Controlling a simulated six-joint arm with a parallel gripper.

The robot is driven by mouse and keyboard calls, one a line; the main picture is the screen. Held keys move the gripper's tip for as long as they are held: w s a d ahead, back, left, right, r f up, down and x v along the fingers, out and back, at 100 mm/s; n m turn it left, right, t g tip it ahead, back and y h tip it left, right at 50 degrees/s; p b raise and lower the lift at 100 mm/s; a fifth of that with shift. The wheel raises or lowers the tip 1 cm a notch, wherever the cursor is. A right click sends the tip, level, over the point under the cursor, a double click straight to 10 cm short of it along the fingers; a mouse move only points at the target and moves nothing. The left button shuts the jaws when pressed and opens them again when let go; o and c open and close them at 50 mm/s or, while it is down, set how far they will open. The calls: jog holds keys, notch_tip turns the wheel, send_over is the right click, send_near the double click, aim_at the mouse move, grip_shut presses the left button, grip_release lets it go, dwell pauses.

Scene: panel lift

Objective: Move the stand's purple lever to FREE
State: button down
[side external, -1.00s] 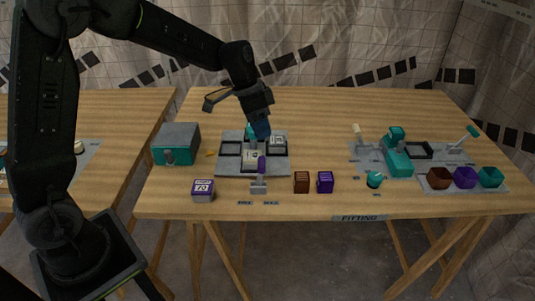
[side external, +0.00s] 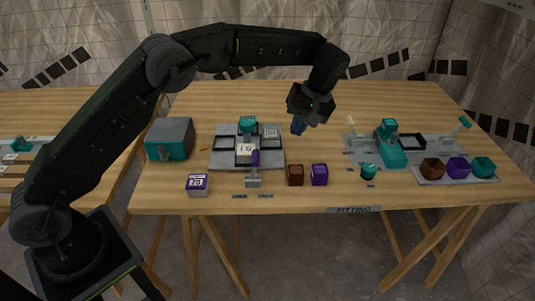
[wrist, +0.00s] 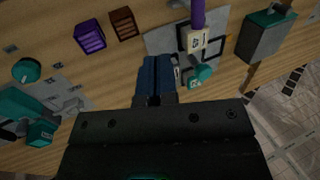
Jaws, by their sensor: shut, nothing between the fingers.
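The purple lever (side external: 255,158) stands on a small grey stand (side external: 253,179) at the front edge of the grey tray. It looks nearly upright, and I cannot tell which label it points to. Two small dark labels (side external: 252,196) lie on the table in front of the stand; their words are too small to read. In the wrist view the lever (wrist: 198,14) is at the top, partly cut off. My gripper (side external: 298,127) has blue fingers, is shut and empty, and hangs above the table, right of the lever and apart from it. The fingers also show in the wrist view (wrist: 155,78).
The grey tray (side external: 218,158) holds a white block and a teal piece. A grey-teal box (side external: 170,138) stands left. A purple-white block (side external: 197,184), brown block (side external: 295,175) and purple block (side external: 319,175) stand near the front. A teal fixture (side external: 390,150) and bowls (side external: 458,168) are right.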

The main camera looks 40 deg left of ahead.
aim_at(258, 158)
jog(key=s+a+f, duration=0.5)
jog(key=f, duration=0.4)
jog(key=shift+s+a+r, duration=0.1)
dwell(0.4)
jog(key=shift+s+a, duration=0.2)
jog(key=shift+s+a+r+t+h, duration=0.1)
jog(key=shift+t+h, duration=0.2)
jog(key=shift+s+a+r+t+h, duration=0.15)
jog(key=shift+s+a+t+h, duration=0.25)
jog(key=shift+a+t+h, duration=0.1)
jog(key=shift+t+h, duration=0.7)
jog(key=shift+s+a, duration=1.6)
jog(key=shift+s, duration=0.1)
